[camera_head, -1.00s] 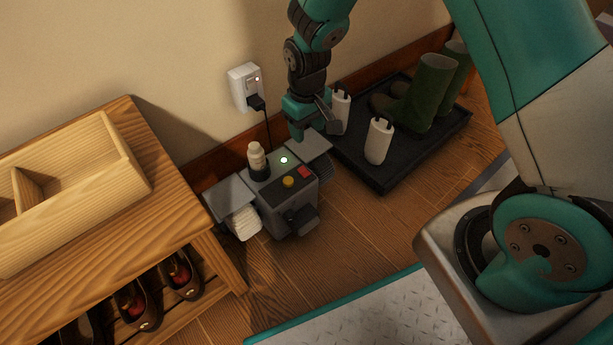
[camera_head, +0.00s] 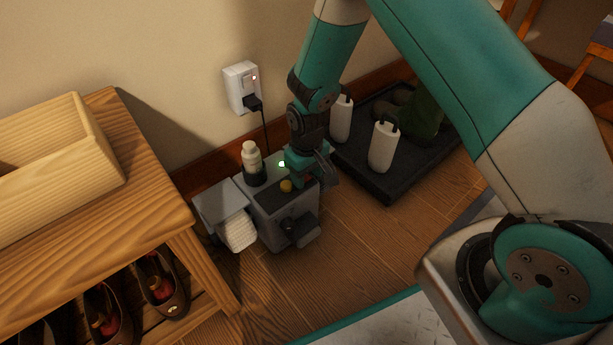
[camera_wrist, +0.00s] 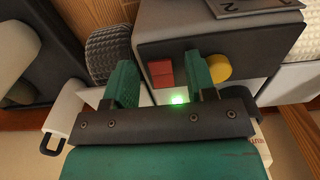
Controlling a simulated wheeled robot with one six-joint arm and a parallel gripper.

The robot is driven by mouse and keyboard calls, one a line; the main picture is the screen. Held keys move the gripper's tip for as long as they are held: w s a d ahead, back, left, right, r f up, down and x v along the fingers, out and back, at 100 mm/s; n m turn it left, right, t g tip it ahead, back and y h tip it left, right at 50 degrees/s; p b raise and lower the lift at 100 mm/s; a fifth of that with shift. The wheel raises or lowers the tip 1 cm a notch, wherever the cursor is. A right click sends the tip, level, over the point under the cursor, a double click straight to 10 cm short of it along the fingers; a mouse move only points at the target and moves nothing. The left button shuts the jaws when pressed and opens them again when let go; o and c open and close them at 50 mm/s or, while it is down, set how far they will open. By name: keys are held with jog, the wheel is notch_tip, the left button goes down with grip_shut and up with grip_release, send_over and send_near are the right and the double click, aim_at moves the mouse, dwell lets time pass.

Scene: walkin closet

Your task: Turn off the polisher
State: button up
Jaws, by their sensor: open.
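The polisher (camera_head: 272,222) is a grey box on the floor by the wall, with a white roller (camera_head: 238,231) on its left side. Its green light (camera_head: 282,164) is lit. A yellow button (camera_head: 286,186) shows on top; in the wrist view it is a yellow knob (camera_wrist: 219,68) beside a red switch (camera_wrist: 161,73). My gripper (camera_head: 312,178) is over the right part of the polisher's top and hides the red switch in the head view. In the wrist view my gripper (camera_wrist: 160,82) is open, its fingers apart on either side of the red switch, with nothing between them.
A white wall outlet (camera_head: 242,88) holds a black plug with a cord running down. A bottle (camera_head: 252,160) stands on the polisher. A black tray (camera_head: 391,188) with white holders and green boots is to the right. A wooden bench (camera_head: 150,190) is left.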

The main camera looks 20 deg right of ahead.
jog(key=c, duration=0.9)
jog(key=shift+w+r+g+p, duration=0.1)
jog(key=shift+r+g+p, duration=0.3)
jog(key=shift+p, duration=0.65)
jog(key=shift+g+p, duration=0.3)
jog(key=shift+p, duration=0.45)
jog(key=shift+w+f+g+h+p, duration=0.25)
jog(key=shift+g+h+p, duration=0.25)
jog(key=shift+g+p, duration=0.15)
jog(key=o, duration=0.9)
jog(key=shift+s, duration=0.1)
